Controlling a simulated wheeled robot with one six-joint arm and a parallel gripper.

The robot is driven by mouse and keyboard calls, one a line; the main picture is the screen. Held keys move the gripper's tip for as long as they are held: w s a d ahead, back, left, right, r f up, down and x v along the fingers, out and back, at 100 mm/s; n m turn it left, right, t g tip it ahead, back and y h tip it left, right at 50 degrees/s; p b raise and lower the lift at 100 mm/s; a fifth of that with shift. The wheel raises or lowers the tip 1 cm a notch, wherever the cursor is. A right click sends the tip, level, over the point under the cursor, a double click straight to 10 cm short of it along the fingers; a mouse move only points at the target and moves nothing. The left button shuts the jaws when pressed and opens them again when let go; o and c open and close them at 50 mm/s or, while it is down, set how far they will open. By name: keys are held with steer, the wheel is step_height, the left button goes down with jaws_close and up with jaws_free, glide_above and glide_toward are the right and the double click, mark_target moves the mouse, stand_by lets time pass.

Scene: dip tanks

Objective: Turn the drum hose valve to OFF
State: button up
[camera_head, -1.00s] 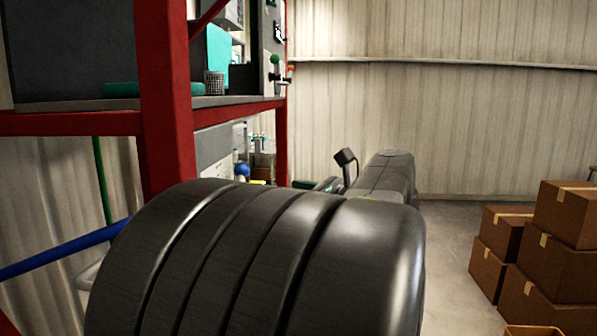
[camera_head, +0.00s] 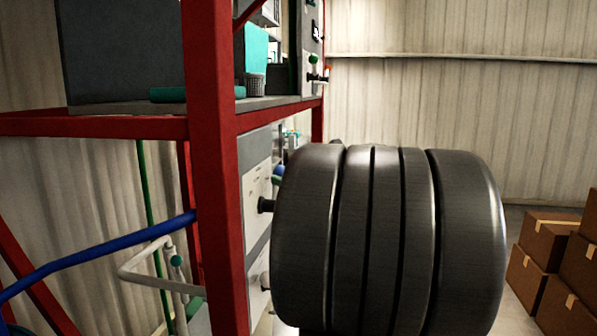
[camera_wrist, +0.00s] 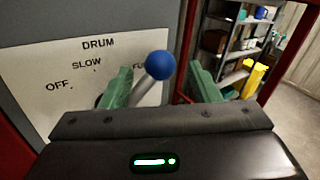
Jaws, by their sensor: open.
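In the wrist view, the white drum panel (camera_wrist: 62,78) reads DRUM, with OFF at the left, SLOW above it and a partly hidden word starting "FU" at the right. The valve lever (camera_wrist: 148,93) is a grey rod with a blue ball knob (camera_wrist: 160,65). It tilts up to the right, on the "FU" side, away from OFF. My gripper (camera_wrist: 161,86) is open, with one green finger on each side of the lever; I cannot tell whether either touches it. The lever's pivot is hidden. In the head view my arm hides the gripper.
A red frame (camera_head: 213,170) stands close left of my arm. A blue pipe (camera_head: 110,247) and a white bent pipe (camera_head: 150,262) lie at the left. Cardboard boxes (camera_head: 548,250) are stacked at the right. The wrist view shows a shelf (camera_wrist: 240,52) behind the lever.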

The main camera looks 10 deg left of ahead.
steer(key=shift+x, duration=0.95)
steer(key=shift+s, duration=0.1)
jaws_close()
